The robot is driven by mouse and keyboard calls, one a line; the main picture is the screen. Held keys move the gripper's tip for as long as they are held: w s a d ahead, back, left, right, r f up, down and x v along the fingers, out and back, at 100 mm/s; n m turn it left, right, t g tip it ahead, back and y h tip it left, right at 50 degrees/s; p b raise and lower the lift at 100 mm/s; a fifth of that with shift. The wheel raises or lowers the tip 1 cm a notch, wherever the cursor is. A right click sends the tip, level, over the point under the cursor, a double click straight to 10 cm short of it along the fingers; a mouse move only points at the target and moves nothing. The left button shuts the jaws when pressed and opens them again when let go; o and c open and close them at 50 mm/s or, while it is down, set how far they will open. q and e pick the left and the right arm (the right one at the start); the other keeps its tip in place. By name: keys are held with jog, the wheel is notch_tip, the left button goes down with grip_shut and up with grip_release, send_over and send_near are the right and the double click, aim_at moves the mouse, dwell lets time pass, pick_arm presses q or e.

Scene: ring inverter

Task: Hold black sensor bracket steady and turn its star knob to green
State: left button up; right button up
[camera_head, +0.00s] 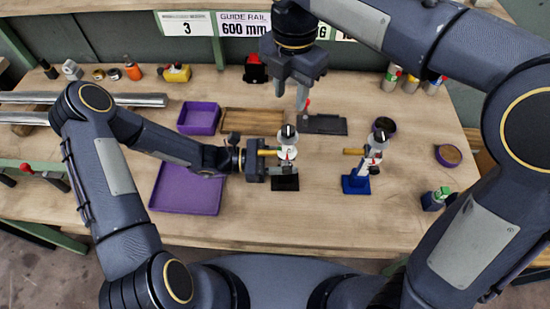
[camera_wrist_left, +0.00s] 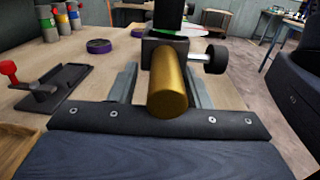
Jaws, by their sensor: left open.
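The black sensor bracket stands upright on its black base (camera_head: 285,184) at the middle of the bench, with a white and grey head (camera_head: 288,152) on top. A brass rod sticks out left from it; in the left wrist view the brass rod (camera_wrist_left: 170,84) meets a black clamp block with a black side knob (camera_wrist_left: 215,58). My left gripper (camera_head: 266,153) is open, its fingers on either side of the rod with gaps visible. A green, white and red disc (camera_wrist_left: 184,29) shows partly behind the post. My right gripper (camera_head: 292,98) hangs higher and behind the bracket, fingers apart and empty.
A similar bracket on a blue base (camera_head: 356,184) stands to the right. A purple tray (camera_head: 180,208), purple bin (camera_head: 198,117) and wooden tray (camera_head: 252,121) lie left. A dark fixture with red lever (camera_head: 322,125) is behind. The bench front is clear.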

aim_at(288, 129)
pick_arm(q)
grip_shut()
pick_arm(e)
jog(key=shift+o, duration=1.4)
jog(key=m, duration=0.3)
jog(key=shift+r+m, duration=0.25)
jog(key=shift+m, duration=0.15)
notch_tip(288, 129, down, 10)
jog(key=m, duration=1.5)
jog(key=shift+f, duration=0.2)
